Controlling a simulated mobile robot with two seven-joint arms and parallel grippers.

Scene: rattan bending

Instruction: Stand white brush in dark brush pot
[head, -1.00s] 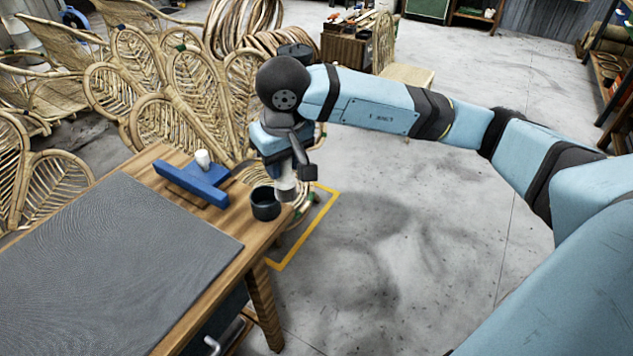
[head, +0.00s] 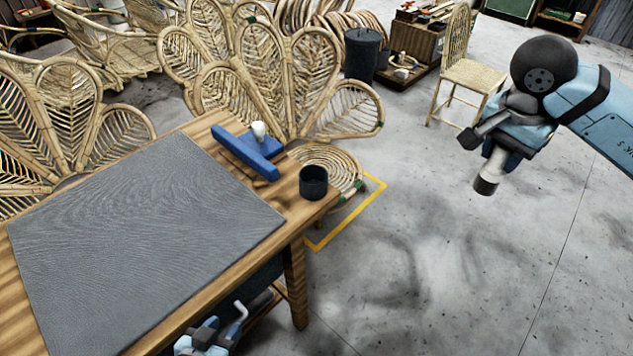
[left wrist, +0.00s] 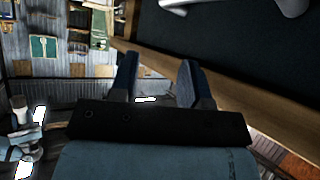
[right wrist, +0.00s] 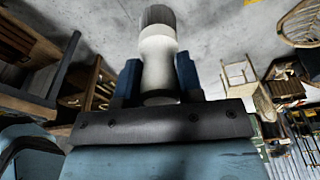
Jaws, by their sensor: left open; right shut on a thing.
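The white brush (head: 490,172) is in my right gripper (head: 497,155), out over the floor to the right of the table. It hangs slightly tilted, its dark end down. In the right wrist view my right gripper (right wrist: 158,80) is shut on the white brush (right wrist: 157,45), with its dark end pointing away from the fingers. The dark brush pot (head: 313,182) stands upright near the table's right corner, well left of the brush. My left gripper (head: 205,340) is low by the table's front side, partly cut off; in the left wrist view (left wrist: 158,80) it is open and empty.
The wooden table (head: 205,262) bears a grey mat (head: 140,230) and a blue tool with a white knob (head: 245,152) beside the pot. Rattan chair frames (head: 290,80) stand behind. A rattan chair (head: 470,75) is farther back. The floor right of the table is clear.

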